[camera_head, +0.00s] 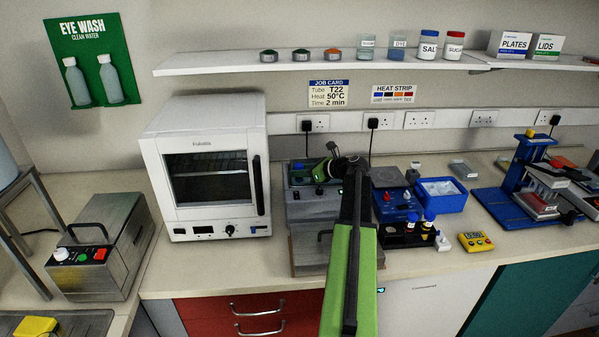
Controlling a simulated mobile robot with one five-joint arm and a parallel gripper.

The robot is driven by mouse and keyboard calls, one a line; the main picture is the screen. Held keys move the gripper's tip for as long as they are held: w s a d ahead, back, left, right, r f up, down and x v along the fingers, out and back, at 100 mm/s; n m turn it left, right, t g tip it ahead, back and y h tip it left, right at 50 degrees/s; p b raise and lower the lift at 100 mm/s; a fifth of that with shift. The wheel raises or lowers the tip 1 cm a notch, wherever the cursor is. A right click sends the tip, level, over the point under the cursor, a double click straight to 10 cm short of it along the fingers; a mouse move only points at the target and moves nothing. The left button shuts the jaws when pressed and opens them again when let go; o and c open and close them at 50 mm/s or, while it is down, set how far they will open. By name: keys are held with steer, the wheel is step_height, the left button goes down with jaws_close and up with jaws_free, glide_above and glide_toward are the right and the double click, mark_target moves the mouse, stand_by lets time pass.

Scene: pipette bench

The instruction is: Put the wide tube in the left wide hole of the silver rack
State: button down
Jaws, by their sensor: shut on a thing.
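My arm reaches up from the bottom centre and bends left at the wrist. My gripper (321,172) is above the dark bench unit with knobs, right of the white oven. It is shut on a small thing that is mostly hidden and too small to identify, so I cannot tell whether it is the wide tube. I cannot clearly make out the silver rack or its wide holes; my arm covers part of the bench there.
The dark unit (296,212) stands right of the white oven (206,170). A shelf (230,69) runs above.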

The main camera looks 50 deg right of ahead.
steer(key=c, duration=1)
jaws_free()
steer(key=shift+o, duration=0.2)
steer(key=shift+a, duration=0.1)
steer(key=p+v, duration=0.6)
steer(key=v, duration=1.1)
steer(key=shift+s+d+r+p, duration=0.1)
steer(key=shift+s+d+p, duration=0.15)
steer(key=shift+p, duration=0.1)
